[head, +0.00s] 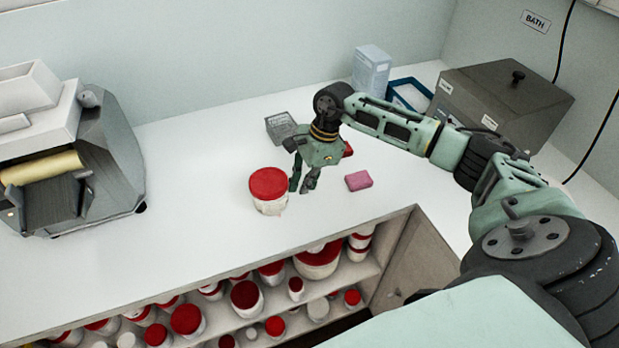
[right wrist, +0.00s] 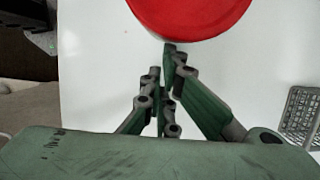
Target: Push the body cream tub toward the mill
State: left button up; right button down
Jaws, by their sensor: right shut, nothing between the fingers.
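The body cream tub (head: 270,203), white with a red lid, stands upright on the white counter. Its red lid also fills the top of the right wrist view (right wrist: 188,14). My right gripper (head: 300,189) is shut and empty, pointing down just right of the tub. In the right wrist view its fingertips (right wrist: 169,48) are close to the lid's edge; I cannot tell whether they touch the tub. The mill (head: 70,150), a grey machine with a white top and a yellow roller, stands at the far left of the counter. My left gripper is not in view.
Clear counter lies between tub and mill. A pink block (head: 358,180) and a grey wire basket (head: 281,127) are near my right gripper. A grey box (head: 500,95), blue tray (head: 408,95) and pale carton (head: 371,71) stand behind. Shelves of red-lidded tubs (head: 187,320) are below the front edge.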

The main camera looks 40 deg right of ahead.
jog(key=shift+a, duration=0.2)
jog(key=w+a+b, duration=0.1)
jog(key=a+b, duration=0.1)
jog(key=a, duration=0.3)
jog(key=w+a+b, duration=0.1)
jog(key=a+b, duration=0.1)
jog(key=a, duration=0.3)
jog(key=w+a+b, duration=0.1)
jog(key=a+b, duration=0.2)
jog(key=a, duration=0.2)
jog(key=shift+w+a, duration=0.25)
jog(key=shift+a, duration=0.1)
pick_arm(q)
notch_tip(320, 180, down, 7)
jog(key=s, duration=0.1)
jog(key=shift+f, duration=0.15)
pick_arm(e)
jog(key=shift+d, duration=0.1)
